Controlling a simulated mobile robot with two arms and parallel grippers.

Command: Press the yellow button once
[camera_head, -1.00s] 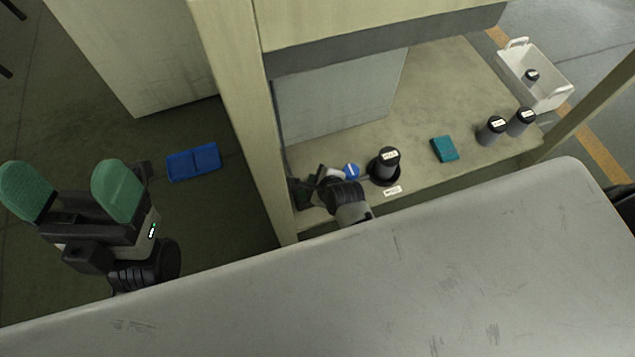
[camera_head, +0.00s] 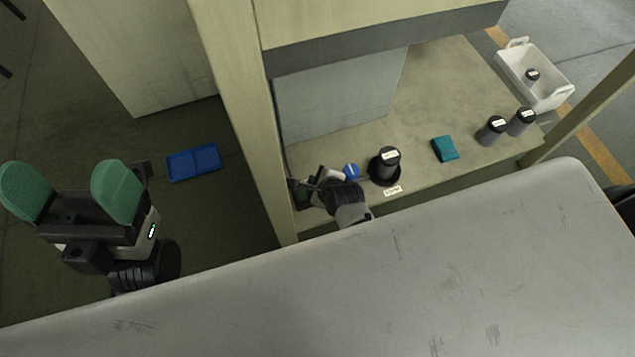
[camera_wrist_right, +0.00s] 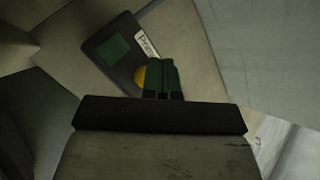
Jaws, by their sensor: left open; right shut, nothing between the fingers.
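The yellow button (camera_wrist_right: 139,76) shows in the right wrist view on a dark control box (camera_wrist_right: 122,50) with a green screen and a white label. My right gripper's green fingers (camera_wrist_right: 162,74) are shut and empty. They cover part of the button; I cannot tell whether they touch it. In the head view my right gripper (camera_head: 306,189) is at the shelf's left end by the post, and the button is hidden there. My left gripper (camera_head: 72,192) is open and empty over the floor at the left.
A black-lidded container (camera_head: 387,164) and a blue round item (camera_head: 351,171) stand close right of my right gripper. A teal box (camera_head: 445,149), two grey canisters (camera_head: 491,131) and a white bin (camera_head: 533,75) are further right. A blue tray (camera_head: 193,162) lies on the floor.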

